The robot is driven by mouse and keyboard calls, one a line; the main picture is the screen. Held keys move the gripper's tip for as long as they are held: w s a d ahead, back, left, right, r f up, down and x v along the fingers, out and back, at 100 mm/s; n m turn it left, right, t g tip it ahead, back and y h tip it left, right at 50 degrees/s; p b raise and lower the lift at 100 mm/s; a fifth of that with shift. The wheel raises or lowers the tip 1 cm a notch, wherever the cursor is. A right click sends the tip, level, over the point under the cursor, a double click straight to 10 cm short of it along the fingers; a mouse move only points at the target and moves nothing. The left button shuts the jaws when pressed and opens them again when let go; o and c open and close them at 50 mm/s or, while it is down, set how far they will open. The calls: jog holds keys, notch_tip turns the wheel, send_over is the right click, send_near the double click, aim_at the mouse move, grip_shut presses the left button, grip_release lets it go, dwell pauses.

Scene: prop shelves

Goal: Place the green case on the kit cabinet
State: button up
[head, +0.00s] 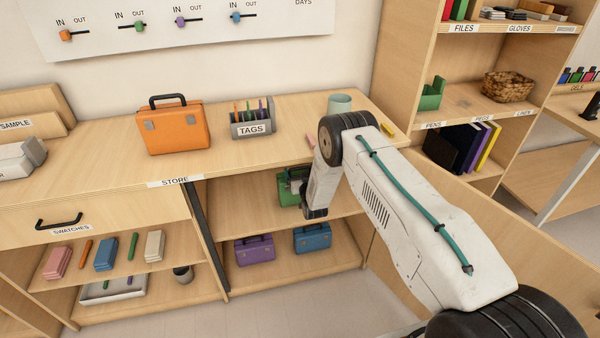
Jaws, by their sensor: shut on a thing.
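The green case (288,190) is on the upper shelf inside the open cabinet (225,213) under the STORE label, partly hidden behind my arm. My gripper (304,190) is at the case's right side, with its fingers mostly hidden by my wrist; it is shut on the case. I cannot tell whether the case is lifted off the shelf. No label reading "kit" is legible. The wooden top (215,160) above the shelves carries an orange case (174,127) standing upright.
A TAGS holder (252,121) and a pale green cup (339,103) stand on the top. Purple (255,251) and blue (312,238) cases are on the lower shelf. A dark post (194,220) borders the opening's left side. A tall shelf unit (398,60) stands right.

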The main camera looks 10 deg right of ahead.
jog(key=o, duration=1.5)
jog(key=shift+f, duration=0.15)
jog(key=shift+s, duration=0.3)
jog(key=s, duration=1.1)
jog(key=shift+s, duration=0.25)
